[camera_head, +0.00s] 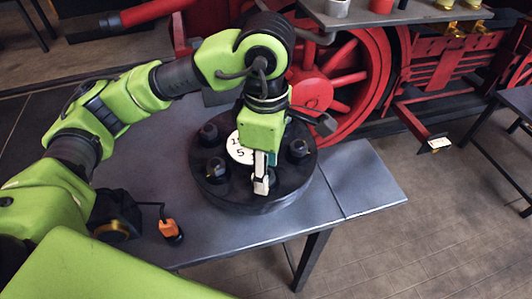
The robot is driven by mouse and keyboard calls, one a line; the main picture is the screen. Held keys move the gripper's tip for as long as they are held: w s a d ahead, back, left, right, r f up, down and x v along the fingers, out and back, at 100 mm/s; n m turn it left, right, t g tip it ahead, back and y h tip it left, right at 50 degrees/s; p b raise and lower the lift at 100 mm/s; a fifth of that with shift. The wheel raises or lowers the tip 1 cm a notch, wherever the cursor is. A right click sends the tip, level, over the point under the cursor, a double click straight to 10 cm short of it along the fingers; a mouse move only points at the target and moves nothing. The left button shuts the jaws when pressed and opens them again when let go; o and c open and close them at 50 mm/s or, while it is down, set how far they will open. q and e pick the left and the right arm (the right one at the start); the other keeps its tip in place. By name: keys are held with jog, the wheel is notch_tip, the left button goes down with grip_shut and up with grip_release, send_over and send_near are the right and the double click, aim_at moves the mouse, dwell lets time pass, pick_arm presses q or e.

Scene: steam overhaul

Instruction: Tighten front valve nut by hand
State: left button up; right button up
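A round black valve cover (250,202) lies on the grey table. Dark nuts stand around its rim: one at the back left (209,133), one at the front left (215,171) and one on the right (298,150). A white disc with dark numbers (238,148) sits at its centre, partly hidden. My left gripper (261,187) points down over the front part of the cover. Its light fingertips cover the spot where a front nut would be, so I cannot see whether they touch or hold one. Its finger gap is not clear. My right gripper is not in view.
A red locomotive wheel (345,85) stands behind the table. A raised shelf with several small items (390,17) is at the top right. An orange and black object (170,230) lies on the table's left part. The table's right end (365,180) is clear.

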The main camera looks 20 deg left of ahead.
pick_arm(q)
notch_tip(320, 180, up, 12)
jog(key=shift+f, duration=0.2)
dwell(0.6)
